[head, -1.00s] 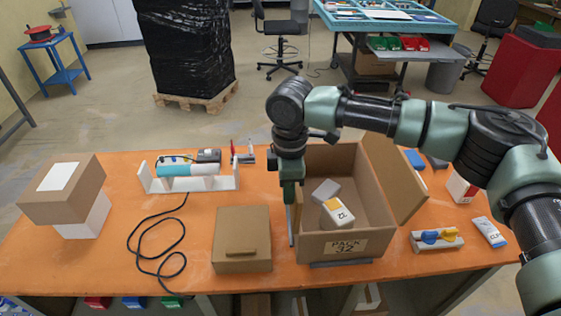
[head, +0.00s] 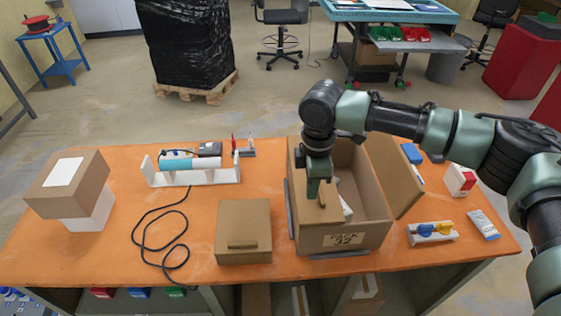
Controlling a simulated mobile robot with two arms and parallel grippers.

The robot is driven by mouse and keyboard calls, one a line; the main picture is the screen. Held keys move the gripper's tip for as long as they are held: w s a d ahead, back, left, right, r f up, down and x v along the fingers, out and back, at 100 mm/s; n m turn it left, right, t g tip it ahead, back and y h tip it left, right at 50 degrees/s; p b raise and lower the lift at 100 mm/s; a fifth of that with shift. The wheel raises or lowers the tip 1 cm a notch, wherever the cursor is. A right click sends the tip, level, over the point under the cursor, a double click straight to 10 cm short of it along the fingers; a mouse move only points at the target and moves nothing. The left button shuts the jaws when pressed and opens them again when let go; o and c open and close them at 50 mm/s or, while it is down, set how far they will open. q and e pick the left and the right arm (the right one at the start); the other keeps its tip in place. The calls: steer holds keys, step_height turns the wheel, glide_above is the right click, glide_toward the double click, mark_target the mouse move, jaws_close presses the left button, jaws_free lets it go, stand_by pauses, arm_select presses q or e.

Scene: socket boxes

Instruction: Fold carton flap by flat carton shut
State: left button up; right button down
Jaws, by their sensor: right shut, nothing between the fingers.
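A brown panel, seemingly the left flap (head: 326,212), slants inward over the left part of the opening. My right gripper (head: 320,194) is shut with nothing in it and points down at this panel, apparently against it. A white item (head: 346,208) inside the carton is partly hidden by the panel. My left gripper is out of view.
A closed brown box (head: 243,225) stands close left of the carton. A white holder with a blue cylinder (head: 177,164) and a black cable lie further left.

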step_height(320, 180, up, 9)
steer(key=p, duration=0.5)
stand_by(0.4)
